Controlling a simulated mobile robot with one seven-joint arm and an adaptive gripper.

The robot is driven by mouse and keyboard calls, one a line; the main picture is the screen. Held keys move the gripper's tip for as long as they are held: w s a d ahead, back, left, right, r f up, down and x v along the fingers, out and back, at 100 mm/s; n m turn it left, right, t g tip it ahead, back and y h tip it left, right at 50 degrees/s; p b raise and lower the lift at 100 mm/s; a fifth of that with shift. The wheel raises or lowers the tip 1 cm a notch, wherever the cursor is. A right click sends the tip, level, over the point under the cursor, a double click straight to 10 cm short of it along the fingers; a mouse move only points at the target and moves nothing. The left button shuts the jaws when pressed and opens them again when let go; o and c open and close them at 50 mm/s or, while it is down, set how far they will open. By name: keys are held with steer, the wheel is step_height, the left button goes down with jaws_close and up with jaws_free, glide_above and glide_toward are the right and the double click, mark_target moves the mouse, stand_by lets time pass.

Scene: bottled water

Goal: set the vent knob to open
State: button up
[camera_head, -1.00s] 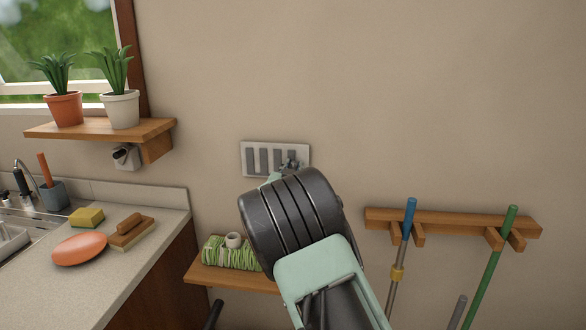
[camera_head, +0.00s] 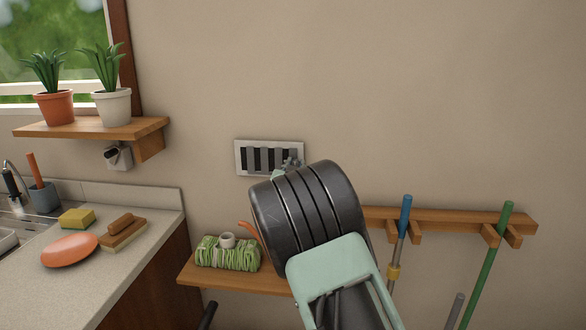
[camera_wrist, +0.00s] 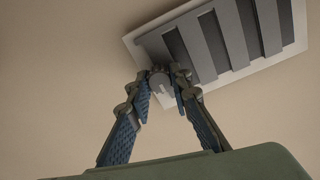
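The vent (camera_head: 240,158) is a pale rectangular grille on the wall, with dark gaps between its grey slats. It also fills the upper right of the wrist view (camera_wrist: 285,62). The vent knob (camera_wrist: 161,84) is a small grey piece at the vent's lower corner in the wrist view. My gripper (camera_wrist: 161,76) has one finger on each side of the knob and appears shut on it. In the head view my gripper (camera_head: 289,166) is at the vent's lower right corner. There my own wrist hides most of the gripper, and the knob is hard to make out.
A wooden shelf (camera_head: 200,272) with a green-white bundle (camera_head: 228,256) is below the vent. A rack (camera_head: 455,220) with blue and green poles is at right. The counter (camera_head: 120,275) and plant shelf (camera_head: 60,130) are at left. The wall above is clear.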

steer(key=o, duration=0.5)
steer(key=shift+d, duration=0.3)
steer(key=shift+c, duration=0.2)
steer(key=shift+s+a, duration=0.1)
steer(key=shift+s, duration=0.25)
steer(key=s, duration=1.1)
steer(key=shift+s+a, duration=0.2)
steer(key=shift+d, duration=0.1)
